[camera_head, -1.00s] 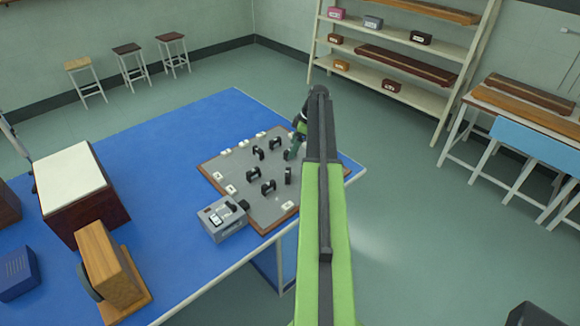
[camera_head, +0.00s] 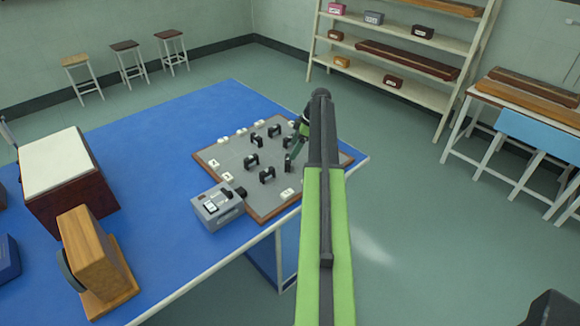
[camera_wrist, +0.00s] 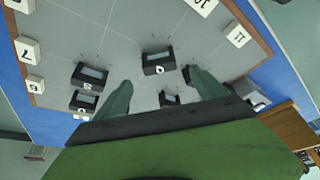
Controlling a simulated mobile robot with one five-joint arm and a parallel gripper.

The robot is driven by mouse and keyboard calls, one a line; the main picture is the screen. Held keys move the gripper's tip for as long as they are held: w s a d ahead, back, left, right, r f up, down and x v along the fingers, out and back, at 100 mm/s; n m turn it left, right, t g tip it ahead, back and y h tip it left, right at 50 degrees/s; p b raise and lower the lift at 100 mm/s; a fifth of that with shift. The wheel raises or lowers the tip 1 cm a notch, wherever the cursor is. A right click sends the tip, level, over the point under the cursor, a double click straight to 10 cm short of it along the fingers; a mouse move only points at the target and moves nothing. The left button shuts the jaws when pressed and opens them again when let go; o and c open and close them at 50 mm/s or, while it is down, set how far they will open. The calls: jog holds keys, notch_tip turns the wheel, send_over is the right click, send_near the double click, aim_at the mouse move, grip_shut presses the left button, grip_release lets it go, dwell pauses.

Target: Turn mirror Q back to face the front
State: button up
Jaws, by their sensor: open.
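Several small black-framed mirrors stand on a grey board (camera_head: 232,155) with a brown rim. In the wrist view one mirror (camera_wrist: 158,58) stands near the middle, just beyond and between my fingertips. It bears a round white label that may read Q, but is too small to be sure. My gripper (camera_wrist: 160,84) is open, its two green fingers apart and not seen to touch this mirror. In the head view my gripper (camera_head: 298,145) is over the board's right part, partly hidden by my arm.
Other mirrors stand close by at left (camera_wrist: 90,76) and below (camera_wrist: 168,98) in the wrist view. White lettered blocks (camera_wrist: 238,35) line the board. A grey device (camera_head: 218,207) stands at its near edge on the blue table (camera_head: 160,240).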

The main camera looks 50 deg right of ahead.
aim_at(287, 158)
jog(key=b+x, duration=0.4)
jog(key=x, duration=0.2)
jog(key=shift+r, duration=0.1)
jog(key=c, duration=1.2)
jog(key=shift+d, duration=0.35)
jog(key=shift+c, duration=0.8)
jog(key=shift+a, duration=0.35)
jog(key=shift+s+a+m+t+h, duration=0.15)
jog(key=shift+m+t+h, duration=0.25)
jog(key=shift+m, duration=1)
jog(key=m+h, duration=0.1)
jog(key=m, duration=0.2)
jog(key=m+h, duration=0.1)
jog(key=m, duration=0.2)
jog(key=shift+a, duration=0.2)
